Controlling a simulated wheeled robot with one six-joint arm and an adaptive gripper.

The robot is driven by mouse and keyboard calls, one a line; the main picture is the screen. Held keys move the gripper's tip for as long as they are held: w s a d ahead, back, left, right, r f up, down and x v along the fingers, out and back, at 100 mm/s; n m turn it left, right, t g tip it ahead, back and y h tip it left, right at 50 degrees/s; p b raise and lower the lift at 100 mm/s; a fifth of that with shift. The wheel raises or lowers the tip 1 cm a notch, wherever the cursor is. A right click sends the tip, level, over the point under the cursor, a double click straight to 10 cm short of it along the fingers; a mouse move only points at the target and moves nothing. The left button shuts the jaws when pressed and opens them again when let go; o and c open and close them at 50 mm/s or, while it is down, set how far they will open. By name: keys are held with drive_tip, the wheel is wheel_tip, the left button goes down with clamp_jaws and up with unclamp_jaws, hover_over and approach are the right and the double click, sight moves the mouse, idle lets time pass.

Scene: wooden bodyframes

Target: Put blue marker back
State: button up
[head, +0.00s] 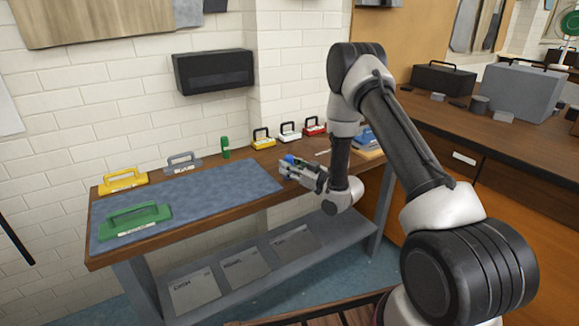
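My gripper (284,168) reaches in from the right, low over the right end of the workbench, with its fingers pointing left. A small blue piece (289,158), which looks like the top of the blue marker, shows right at the fingers. Its lower part is hidden by them. The fingers are too small here to tell whether they are closed on it or only around it. A green marker (225,147) stands upright at the back of the bench, left of my gripper and apart from it.
A blue-grey mat (220,195) covers much of the bench. A green-handled tool (135,221), a yellow one (123,180) and a grey one (182,163) lie at left. Small yellow, white and red handled boxes (289,131) line the back. A blue item (366,138) sits behind my arm.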

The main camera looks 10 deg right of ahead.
drive_tip(key=o, duration=0.3)
drive_tip(key=shift+r, duration=0.15)
drive_tip(key=v, duration=1.2)
drive_tip(key=w+d+r+g+h, duration=0.25)
drive_tip(key=d+r+h, duration=0.2)
drive_tip(key=r, duration=0.45)
drive_tip(key=s+d+r+m+g+h, duration=0.2)
drive_tip(key=s+d+r+h, duration=0.3)
drive_tip(key=r, duration=0.5)
drive_tip(key=s+a+r+m+g, duration=0.1)
drive_tip(key=s+r+m+g, duration=0.1)
drive_tip(key=s, duration=1.4)
drive_tip(key=s+a+r+m+g+h, duration=0.1)
drive_tip(key=s+r+m+g, duration=0.2)
drive_tip(key=s, duration=1.3)
wheel_tip(320, 180, up, 3)
drive_tip(key=shift+f+g, duration=0.25)
drive_tip(key=shift+g, duration=0.2)
